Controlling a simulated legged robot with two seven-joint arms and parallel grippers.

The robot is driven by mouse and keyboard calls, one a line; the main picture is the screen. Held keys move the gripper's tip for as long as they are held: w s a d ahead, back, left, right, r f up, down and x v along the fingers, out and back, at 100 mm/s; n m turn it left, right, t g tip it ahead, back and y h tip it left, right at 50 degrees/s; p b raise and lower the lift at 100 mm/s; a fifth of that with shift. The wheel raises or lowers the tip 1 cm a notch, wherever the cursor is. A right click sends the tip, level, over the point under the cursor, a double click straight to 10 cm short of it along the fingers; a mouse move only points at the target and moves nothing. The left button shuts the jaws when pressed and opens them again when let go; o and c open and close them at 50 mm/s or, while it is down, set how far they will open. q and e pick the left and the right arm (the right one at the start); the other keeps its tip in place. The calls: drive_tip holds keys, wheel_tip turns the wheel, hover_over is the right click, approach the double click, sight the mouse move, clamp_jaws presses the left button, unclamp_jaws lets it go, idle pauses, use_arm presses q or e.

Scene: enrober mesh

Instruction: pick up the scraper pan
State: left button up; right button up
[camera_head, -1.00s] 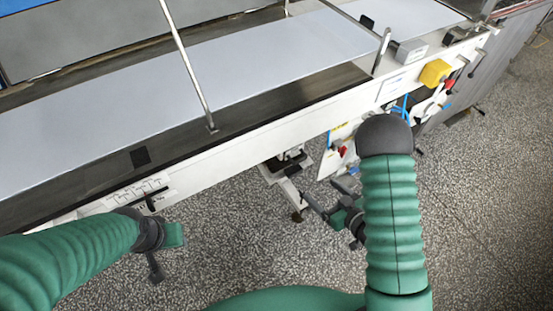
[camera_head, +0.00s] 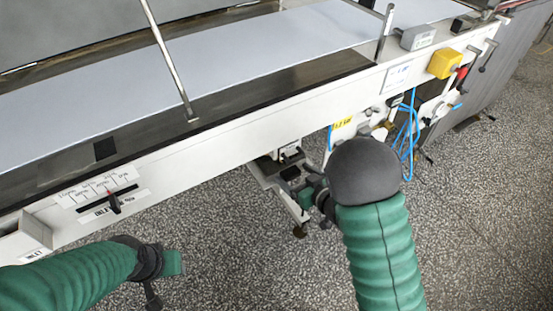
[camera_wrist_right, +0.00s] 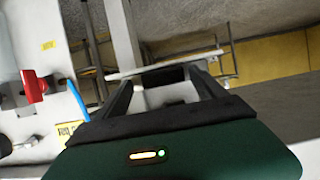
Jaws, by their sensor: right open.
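I cannot make out the scraper pan for certain. A pale flat-edged piece (camera_wrist_right: 160,96) shows between the fingers of my right gripper in the right wrist view and could be part of it; I cannot tell whether the fingers touch it. My right gripper (camera_wrist_right: 163,78) is open, its two dark fingers spread. In the head view the right gripper (camera_head: 290,178) is small and partly hidden, under the machine's near edge beside a white bracket. My left gripper (camera_head: 152,292) hangs low at the left, away from the machine; its jaw opening is unclear.
The white machine (camera_head: 225,137) with its pale belt (camera_head: 250,50) runs across the view. Blue hoses (camera_head: 411,130), a yellow box (camera_head: 444,63) and red-knobbed fittings are at its right end. Speckled floor (camera_head: 480,220) is clear at the lower right.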

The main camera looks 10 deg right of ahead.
drive_tip(key=shift+w+a+r, duration=0.1)
drive_tip(key=shift+a, duration=0.4)
drive_tip(key=shift+c, duration=0.7)
drive_tip(key=shift+d, duration=0.4)
drive_tip(key=c, duration=1)
drive_tip(key=shift+a, duration=0.25)
clamp_jaws()
